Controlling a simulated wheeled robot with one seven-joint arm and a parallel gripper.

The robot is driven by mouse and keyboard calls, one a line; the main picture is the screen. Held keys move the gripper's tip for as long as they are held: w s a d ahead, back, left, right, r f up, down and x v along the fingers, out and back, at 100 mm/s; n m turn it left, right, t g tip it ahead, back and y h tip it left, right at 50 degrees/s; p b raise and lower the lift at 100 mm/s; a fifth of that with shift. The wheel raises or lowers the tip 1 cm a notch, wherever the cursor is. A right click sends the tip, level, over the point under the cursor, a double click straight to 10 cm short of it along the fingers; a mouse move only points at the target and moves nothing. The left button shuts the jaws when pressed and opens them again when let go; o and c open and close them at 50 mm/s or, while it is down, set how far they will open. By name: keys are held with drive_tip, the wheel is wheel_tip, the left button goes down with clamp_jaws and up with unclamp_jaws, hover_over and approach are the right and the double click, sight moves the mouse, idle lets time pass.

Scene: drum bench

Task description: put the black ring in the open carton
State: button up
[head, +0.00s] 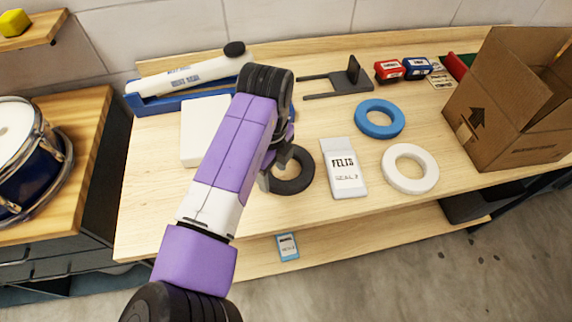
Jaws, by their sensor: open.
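The black ring (293,185) lies flat on the wooden bench, left of a white card-like box. My arm hides part of its upper left side. My gripper (275,178) is open and reaches down at the ring's left side, partly hidden by my own arm; I cannot tell whether its fingers touch the ring. The open carton (500,125) is a brown cardboard box with raised flaps and a printed arrow, standing at the bench's right end. Its inside is mostly hidden.
A blue ring (379,131) and a white ring (390,171) lie between the black ring and carton. The flat white FELIX pack (343,167) is beside the black ring. A dark stand (343,82), red box (388,71) and blue box (416,68) are behind.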

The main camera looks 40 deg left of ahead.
drive_tip(key=shift+f, duration=1.4)
clamp_jaws()
drive_tip(key=shift+r, duration=0.1)
